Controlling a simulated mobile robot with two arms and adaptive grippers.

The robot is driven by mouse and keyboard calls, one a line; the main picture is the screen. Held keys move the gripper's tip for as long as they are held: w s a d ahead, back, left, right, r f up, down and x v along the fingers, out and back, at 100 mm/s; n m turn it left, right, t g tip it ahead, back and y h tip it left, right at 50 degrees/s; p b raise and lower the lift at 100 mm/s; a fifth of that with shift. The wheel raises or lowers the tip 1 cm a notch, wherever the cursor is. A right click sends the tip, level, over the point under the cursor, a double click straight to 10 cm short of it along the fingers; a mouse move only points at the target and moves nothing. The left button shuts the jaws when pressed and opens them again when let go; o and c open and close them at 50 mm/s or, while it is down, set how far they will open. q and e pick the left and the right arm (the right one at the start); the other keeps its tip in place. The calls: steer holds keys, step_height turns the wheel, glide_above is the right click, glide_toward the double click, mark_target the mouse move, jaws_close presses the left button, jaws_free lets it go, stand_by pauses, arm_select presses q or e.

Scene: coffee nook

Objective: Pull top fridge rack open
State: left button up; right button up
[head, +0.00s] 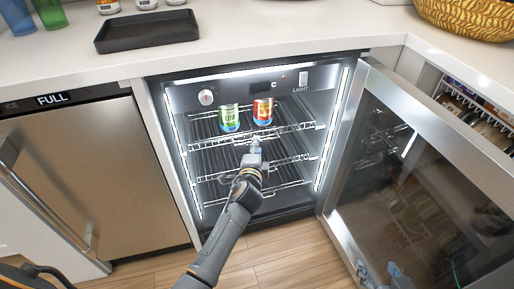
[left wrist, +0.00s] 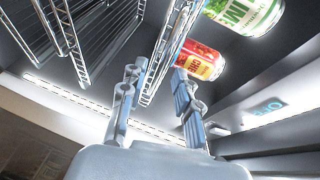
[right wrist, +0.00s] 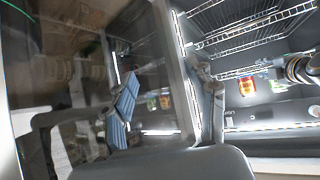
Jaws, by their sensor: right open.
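The fridge stands open with wire racks inside. The top fridge rack (head: 290,129) holds a green can (head: 229,118) and a red can (head: 263,111). My left gripper (head: 255,150) is at the middle of this rack's front rail. In the left wrist view, the fingers of the left gripper (left wrist: 158,82) are apart, with the front rail (left wrist: 168,50) showing between them and a gap still visible. My right gripper (head: 382,274) is low by the open door. In the right wrist view, the right gripper (right wrist: 168,92) is open, with the door's metal edge (right wrist: 172,60) showing between its fingers.
The fridge door (head: 420,185) is swung open to the right. Lower racks (head: 270,190) sit under the top one. A black tray (head: 146,31), cups and cans stand on the counter above. A steel appliance (head: 95,175) stands left. The floor in front is clear.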

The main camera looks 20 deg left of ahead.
arm_select(q)
steer(key=shift+w+a+f, duration=0.1)
steer(key=shift+w, duration=0.6)
arm_select(e)
steer(key=shift+w+a+r+t, duration=0.3)
steer(key=shift+w+r+t, duration=0.3)
steer(key=shift+w+r, duration=0.15)
arm_select(q)
jaws_close()
arm_select(e)
steer(key=shift+s, duration=0.15)
